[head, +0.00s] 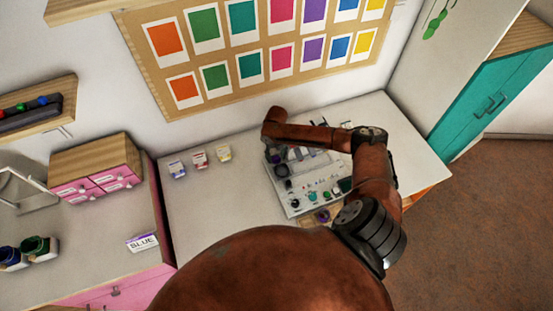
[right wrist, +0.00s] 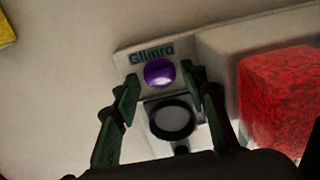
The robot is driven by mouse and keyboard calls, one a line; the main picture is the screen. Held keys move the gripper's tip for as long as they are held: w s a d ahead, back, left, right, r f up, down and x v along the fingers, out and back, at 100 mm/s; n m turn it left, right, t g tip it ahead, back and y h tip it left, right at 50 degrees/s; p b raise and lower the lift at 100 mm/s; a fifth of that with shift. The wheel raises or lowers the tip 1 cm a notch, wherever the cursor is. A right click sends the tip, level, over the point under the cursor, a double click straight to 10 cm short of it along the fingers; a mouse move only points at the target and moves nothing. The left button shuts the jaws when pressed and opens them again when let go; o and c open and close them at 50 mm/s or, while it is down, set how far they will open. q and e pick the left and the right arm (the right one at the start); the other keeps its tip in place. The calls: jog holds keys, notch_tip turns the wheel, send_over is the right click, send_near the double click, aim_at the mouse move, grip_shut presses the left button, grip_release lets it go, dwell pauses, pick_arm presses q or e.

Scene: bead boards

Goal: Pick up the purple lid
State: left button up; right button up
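A round, shiny purple lid (right wrist: 159,72) sits on a pale board (right wrist: 127,62) beside the word "Glimro" in the right wrist view. My right gripper (right wrist: 161,75) is open, with one dark green finger on each side of the lid. No gap closes on it, and I cannot tell whether either finger touches it. A dark ring with a grey middle (right wrist: 172,120) lies just below the lid, between the fingers. In the head view my right arm reaches over the grey board (head: 298,208) and hides part of it. My left gripper is not in view.
A large red block (right wrist: 280,95) is close to the right finger. A pink drawer box (head: 100,178) and a "BLUE" card (head: 142,243) are further left.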

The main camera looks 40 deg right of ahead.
jog(key=shift+f, duration=0.3)
jog(key=shift+c, duration=0.5)
jog(key=c, duration=0.5)
jog(key=shift+r, duration=0.15)
jog(key=shift+c, duration=0.2)
